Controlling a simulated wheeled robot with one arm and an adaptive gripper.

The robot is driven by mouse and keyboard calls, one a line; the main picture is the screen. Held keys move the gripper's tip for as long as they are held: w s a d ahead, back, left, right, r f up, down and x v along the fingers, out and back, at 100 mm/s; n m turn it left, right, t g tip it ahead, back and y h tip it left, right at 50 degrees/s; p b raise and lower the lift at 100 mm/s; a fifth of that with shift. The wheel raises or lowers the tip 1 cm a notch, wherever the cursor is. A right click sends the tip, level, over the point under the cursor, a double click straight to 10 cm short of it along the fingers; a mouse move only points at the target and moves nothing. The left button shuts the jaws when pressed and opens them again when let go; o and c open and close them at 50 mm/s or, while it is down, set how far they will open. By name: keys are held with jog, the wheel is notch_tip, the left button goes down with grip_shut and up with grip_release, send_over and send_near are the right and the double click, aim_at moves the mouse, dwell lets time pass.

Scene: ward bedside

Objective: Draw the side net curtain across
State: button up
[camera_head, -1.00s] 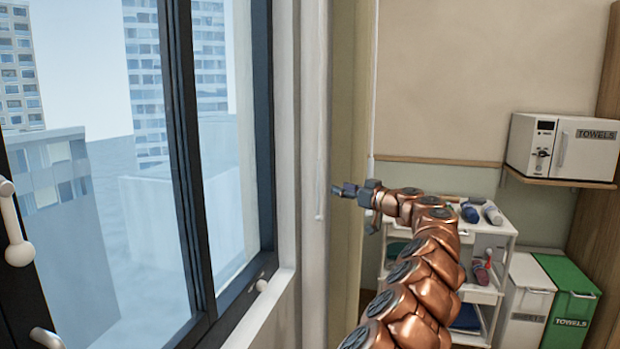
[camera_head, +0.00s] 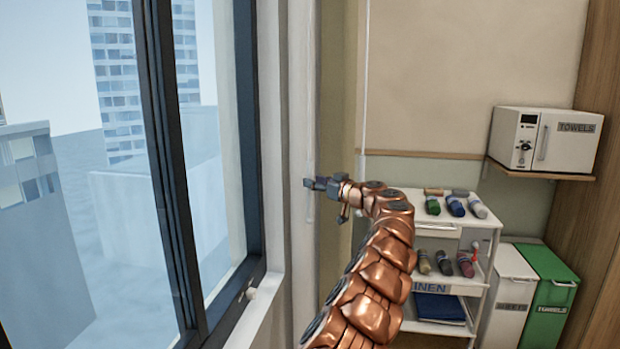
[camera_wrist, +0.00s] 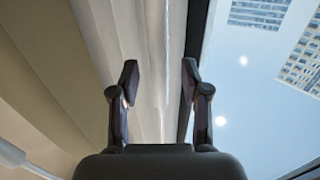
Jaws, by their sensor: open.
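The net curtain (camera_head: 299,110) looks like a narrow pale gathered strip beside the window's right edge. A thin white wand (camera_head: 310,208) hangs down in front of it and ends low. My gripper (camera_head: 309,184) is at the wand's lower part, pointing left. In the wrist view my gripper (camera_wrist: 160,80) is open, with one jaw on each side of a pale strip. A thin light line, likely the wand (camera_wrist: 167,55), runs in the gap between the jaws. I cannot tell whether either jaw touches it.
A dark-framed window (camera_head: 165,150) fills the left, with a handle (camera_head: 250,294) low on its frame. Another thin white rod (camera_head: 366,70) hangs right of my gripper. A linen trolley (camera_head: 440,240), a towel cabinet (camera_head: 545,140) and bins (camera_head: 550,295) stand right.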

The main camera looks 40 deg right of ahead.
jog(key=shift+w+p, duration=0.55)
jog(key=shift+w, duration=0.9)
grip_shut()
